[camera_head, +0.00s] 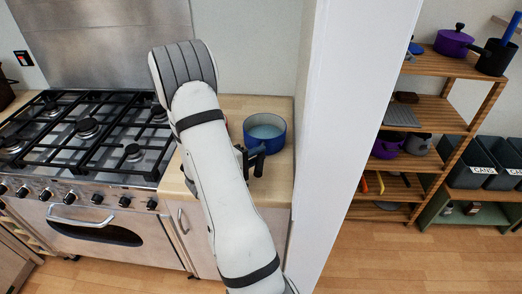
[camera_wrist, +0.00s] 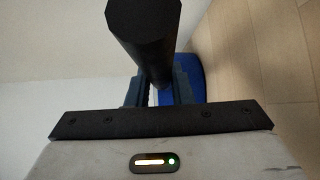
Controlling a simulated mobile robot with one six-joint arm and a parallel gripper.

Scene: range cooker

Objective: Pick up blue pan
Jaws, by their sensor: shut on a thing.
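The blue pan (camera_head: 278,141) sits on the wooden counter to the right of the cooker, with a pale inside and a dark handle (camera_head: 256,156) pointing toward the front. My gripper (camera_head: 248,162) is at that handle and is shut on it. In the wrist view the black handle (camera_wrist: 145,40) runs between the fingers of my gripper (camera_wrist: 157,92), and part of the blue pan (camera_wrist: 190,80) shows behind it. My arm hides part of the counter. I cannot tell whether the pan is lifted off the counter.
The range cooker (camera_head: 85,135) with black grates is on the left. A white wall edge (camera_head: 345,130) stands close on the right of the counter (camera_head: 275,185). Beyond it, a wooden shelf (camera_head: 445,105) holds pots, including a purple pot (camera_head: 453,43). The counter front is bare.

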